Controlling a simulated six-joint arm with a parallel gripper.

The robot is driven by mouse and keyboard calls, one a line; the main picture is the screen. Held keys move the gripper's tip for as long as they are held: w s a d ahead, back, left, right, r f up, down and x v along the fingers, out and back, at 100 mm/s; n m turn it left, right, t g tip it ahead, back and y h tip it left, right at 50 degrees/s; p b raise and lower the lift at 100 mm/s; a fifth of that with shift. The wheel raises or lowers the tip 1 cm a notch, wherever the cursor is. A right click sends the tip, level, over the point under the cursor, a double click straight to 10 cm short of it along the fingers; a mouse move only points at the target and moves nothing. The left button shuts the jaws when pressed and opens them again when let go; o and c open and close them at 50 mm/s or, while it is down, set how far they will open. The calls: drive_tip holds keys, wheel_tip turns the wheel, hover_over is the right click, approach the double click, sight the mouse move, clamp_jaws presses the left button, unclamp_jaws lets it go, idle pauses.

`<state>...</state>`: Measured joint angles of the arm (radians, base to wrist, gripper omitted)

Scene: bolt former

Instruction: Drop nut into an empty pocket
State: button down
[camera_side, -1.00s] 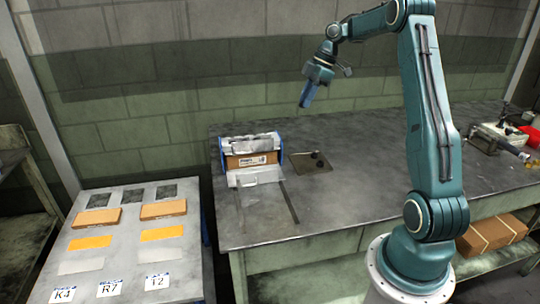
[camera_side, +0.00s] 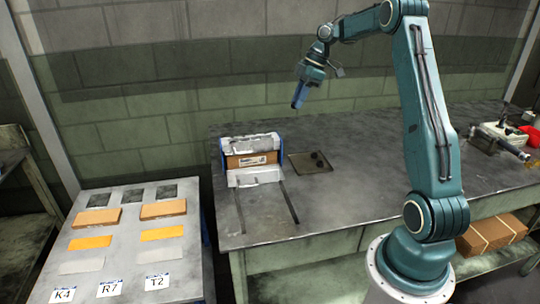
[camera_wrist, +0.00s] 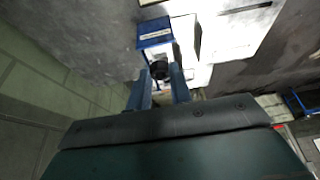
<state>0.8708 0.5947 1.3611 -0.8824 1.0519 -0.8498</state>
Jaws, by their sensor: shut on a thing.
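My gripper (camera_side: 299,96) hangs in the air above the bench, pointing down, to the upper right of the blue-ended fixture. In the wrist view its two blue fingers (camera_wrist: 160,88) are closed on a small dark round piece, the nut (camera_wrist: 159,70), at their tips. The nut is too small to make out in the side view. A flat dark plate (camera_side: 299,165) with round dark spots lies on the bench right of the fixture, below my gripper. I cannot tell which spots are empty pockets.
The fixture (camera_side: 232,180) has blue ends and holds a brown labelled box (camera_side: 246,161). Two dark slots run in front of it. A side table (camera_side: 131,270) at left carries brown, orange and grey slabs and tags. The bench (camera_side: 370,170) is clear right of the plate.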

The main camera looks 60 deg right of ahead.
drive_tip(key=w+a+f, duration=0.3)
drive_tip(key=w+a, duration=0.2)
drive_tip(key=w, duration=0.1)
drive_tip(key=shift+w+a, duration=0.35)
drive_tip(key=shift+w, duration=0.05)
drive_tip(key=shift+f, duration=0.1)
drive_tip(key=shift+f, duration=2.35)
drive_tip(key=shift+f, duration=0.85)
drive_tip(key=c, duration=1.2)
unclamp_jaws()
drive_tip(key=shift+r, duration=0.1)
